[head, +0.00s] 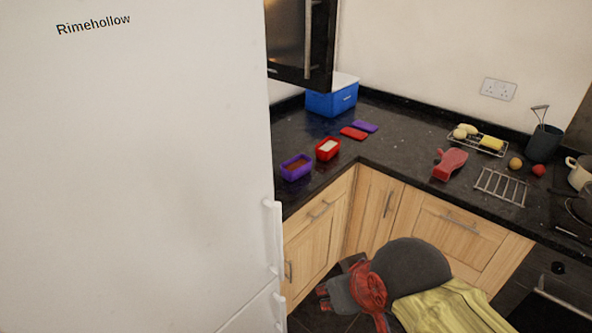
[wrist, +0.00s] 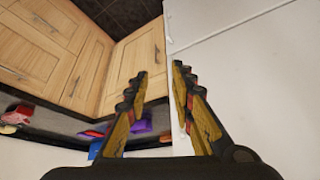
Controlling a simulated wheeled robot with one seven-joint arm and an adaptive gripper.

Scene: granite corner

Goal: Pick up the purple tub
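The purple tub (head: 296,168) stands on the dark worktop beside the fridge in the head view, with a brown filling visible in its open top. A purple shape, probably this tub, shows behind one finger in the wrist view (wrist: 142,126). My gripper (wrist: 159,75) is open, with a clear gap and nothing between its fingers. In the head view my arm is low, in front of the cupboards, below and apart from the tub.
A red tub (head: 327,149) with pale contents stands just behind the purple one. Red and purple lids (head: 365,126) lie further back, near a blue box (head: 332,98). The white fridge (head: 130,170) walls off the left. A red object (head: 449,164) and a rack (head: 500,187) lie right.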

